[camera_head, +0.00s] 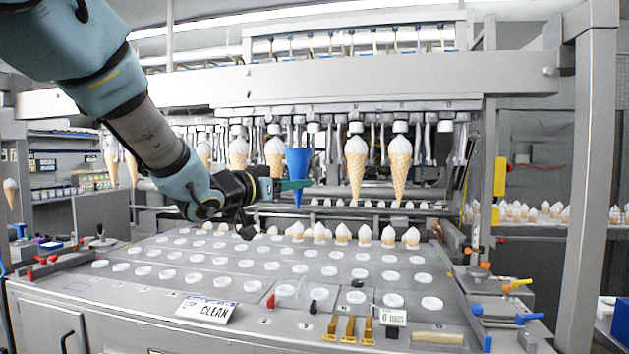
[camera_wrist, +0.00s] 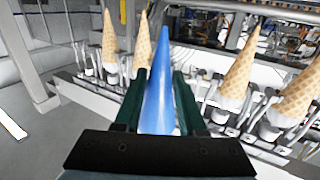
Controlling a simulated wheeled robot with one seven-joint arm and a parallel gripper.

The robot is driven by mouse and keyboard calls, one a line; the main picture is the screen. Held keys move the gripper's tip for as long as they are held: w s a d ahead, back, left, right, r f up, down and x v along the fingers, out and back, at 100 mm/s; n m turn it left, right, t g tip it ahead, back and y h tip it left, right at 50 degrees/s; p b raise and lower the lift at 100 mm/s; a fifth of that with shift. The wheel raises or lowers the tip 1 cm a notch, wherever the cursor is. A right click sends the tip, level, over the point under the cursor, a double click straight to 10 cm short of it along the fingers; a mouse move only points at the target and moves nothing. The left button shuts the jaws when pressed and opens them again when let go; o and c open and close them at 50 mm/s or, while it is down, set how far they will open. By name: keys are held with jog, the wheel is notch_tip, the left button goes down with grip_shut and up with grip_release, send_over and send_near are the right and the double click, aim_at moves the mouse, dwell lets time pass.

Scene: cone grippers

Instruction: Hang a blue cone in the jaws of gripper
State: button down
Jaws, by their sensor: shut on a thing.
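A blue cone (camera_head: 298,170) is upright, tip down, in the head view, below the overhead row of machine jaws. My gripper (camera_head: 293,184) reaches in from the left and is shut around its lower part. In the wrist view the blue cone (camera_wrist: 161,75) stands between my two green fingers (camera_wrist: 160,105), with its tip up in that picture. It lines up with a gap in the row of hanging cones. The machine jaw (camera_head: 313,127) near its top shows only in part; I cannot tell whether the cone touches it.
Tan cones with white tops hang on both sides, such as one to the right (camera_head: 355,168) and one to the left (camera_head: 275,152). Below is a grey table (camera_head: 230,265) with round white holes, several small cones and a CLEAN sign (camera_head: 207,310).

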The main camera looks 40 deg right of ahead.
jog(key=shift+d+r, duration=0.15)
jog(key=shift+d, duration=0.35)
jog(key=shift+w+d+r, duration=0.1)
jog(key=w+d+p, duration=0.2)
jog(key=w+d, duration=0.1)
jog(key=d, duration=0.2)
jog(key=shift+w, duration=0.15)
jog(key=shift+d, duration=0.1)
dwell(0.6)
jog(key=shift+w+d+p, duration=0.3)
jog(key=shift+w+d, duration=0.2)
jog(key=shift+d, duration=0.2)
jog(key=shift+w+d+p, duration=0.3)
jog(key=shift+w+d, duration=0.15)
jog(key=shift+d, duration=0.25)
jog(key=shift+d, duration=0.1)
jog(key=shift+w+d+p, duration=0.5)
jog(key=shift+w+d, duration=0.05)
jog(key=shift+d, duration=0.25)
jog(key=shift+w+d+p, duration=0.5)
jog(key=shift+d, duration=0.25)
